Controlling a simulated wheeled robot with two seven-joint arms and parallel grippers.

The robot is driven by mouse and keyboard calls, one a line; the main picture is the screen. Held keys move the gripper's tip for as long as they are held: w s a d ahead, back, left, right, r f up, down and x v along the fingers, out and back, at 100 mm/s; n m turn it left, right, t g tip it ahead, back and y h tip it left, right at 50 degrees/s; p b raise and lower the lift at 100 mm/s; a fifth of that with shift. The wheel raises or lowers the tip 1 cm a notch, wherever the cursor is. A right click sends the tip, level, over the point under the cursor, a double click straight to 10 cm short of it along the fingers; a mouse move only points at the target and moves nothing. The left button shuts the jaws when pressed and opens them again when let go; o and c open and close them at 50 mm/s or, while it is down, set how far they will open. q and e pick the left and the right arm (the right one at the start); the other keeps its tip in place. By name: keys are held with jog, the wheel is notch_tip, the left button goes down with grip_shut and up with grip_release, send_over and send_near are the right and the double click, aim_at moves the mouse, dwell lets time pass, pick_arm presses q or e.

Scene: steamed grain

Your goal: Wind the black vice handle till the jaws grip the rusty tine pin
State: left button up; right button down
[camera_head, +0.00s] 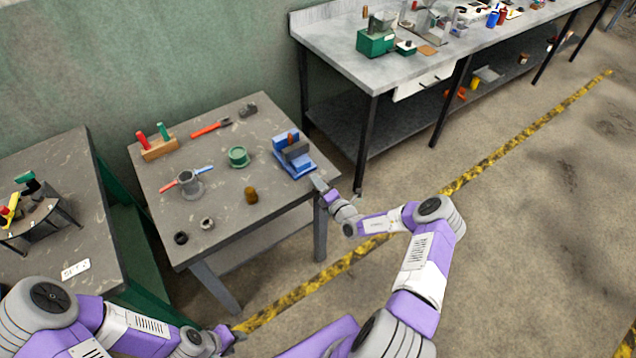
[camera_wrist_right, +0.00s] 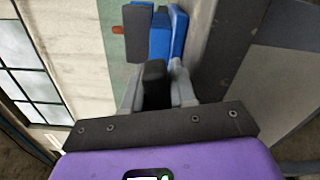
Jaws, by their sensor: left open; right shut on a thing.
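The blue vice (camera_head: 303,171) stands near the right edge of the small grey table, with a dark grey block on it. The rusty tine pin (camera_head: 291,138) shows as a small orange-brown piece standing up at the vice. In the right wrist view the blue vice (camera_wrist_right: 160,36) is ahead, and the pin (camera_wrist_right: 118,33) pokes out beside the grey block. My right gripper (camera_head: 320,184) is at the vice's near side, shut on the black handle (camera_wrist_right: 155,80). My left gripper (camera_head: 234,334) is open and empty, low in front of the table. The jaw gap is hard to make out.
On the table are a green round part (camera_head: 238,157), a grey mug-like pot (camera_head: 191,186), a brown cylinder (camera_head: 251,195), dark rings (camera_head: 181,238), a red-handled tool (camera_head: 208,129) and a wooden block (camera_head: 160,148). A long workbench (camera_head: 345,54) stands behind at right.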

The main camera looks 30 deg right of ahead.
jog(key=m, duration=0.5)
jog(key=shift+f+m, duration=0.1)
jog(key=shift+m, duration=0.3)
jog(key=m, duration=0.6)
jog(key=m+b, duration=0.1)
jog(key=m, duration=0.5)
jog(key=shift+m, duration=0.3)
jog(key=m+b, duration=0.1)
jog(key=m, duration=0.4)
jog(key=shift+m+b, duration=0.3)
jog(key=shift+b, duration=0.05)
jog(key=c, duration=1.3)
grip_release()
jog(key=shift+s, duration=0.1)
jog(key=shift+s+d+p, duration=0.15)
jog(key=shift+s, duration=1.75)
jog(key=shift+s+d+p, duration=0.15)
jog(key=shift+s, duration=1.7)
